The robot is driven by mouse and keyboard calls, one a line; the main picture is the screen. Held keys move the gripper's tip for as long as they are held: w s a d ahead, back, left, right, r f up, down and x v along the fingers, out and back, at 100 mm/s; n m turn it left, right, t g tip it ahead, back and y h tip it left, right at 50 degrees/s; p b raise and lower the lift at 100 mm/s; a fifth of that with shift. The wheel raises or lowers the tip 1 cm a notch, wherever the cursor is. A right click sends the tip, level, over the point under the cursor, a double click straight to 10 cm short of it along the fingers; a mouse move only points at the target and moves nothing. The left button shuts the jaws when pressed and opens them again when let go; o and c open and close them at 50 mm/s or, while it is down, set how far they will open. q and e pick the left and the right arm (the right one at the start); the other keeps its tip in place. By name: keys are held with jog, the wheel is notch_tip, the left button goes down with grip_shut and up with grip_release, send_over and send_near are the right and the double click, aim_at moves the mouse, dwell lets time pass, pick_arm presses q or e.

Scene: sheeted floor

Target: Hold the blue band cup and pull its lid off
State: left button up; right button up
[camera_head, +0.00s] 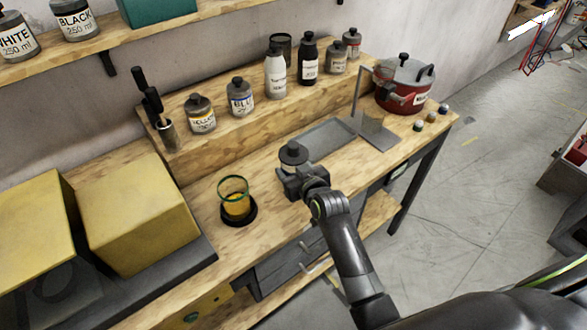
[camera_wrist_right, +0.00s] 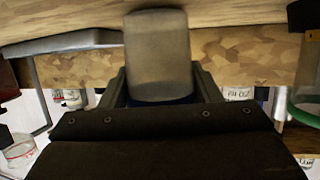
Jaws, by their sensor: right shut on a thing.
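My right gripper (camera_head: 303,182) is shut on a small cup (camera_head: 292,168) with a dark knobbed lid (camera_head: 293,152) at the bench's middle. The lid sits on the cup, which looks upright. In the right wrist view the greyish-beige body (camera_wrist_right: 158,55) of the held thing stands between the fingers of the gripper (camera_wrist_right: 160,85), with a dark blue strip (camera_wrist_right: 165,100) beside it. Most of that strip is hidden by the gripper. Whether the cup touches the bench is hard to tell. My left gripper is not in view.
Several labelled bottles line the raised shelf (camera_head: 228,130). A red pot (camera_head: 404,92) stands at far right.

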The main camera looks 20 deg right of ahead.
jog(key=shift+f, duration=0.2)
jog(key=o, duration=1.4)
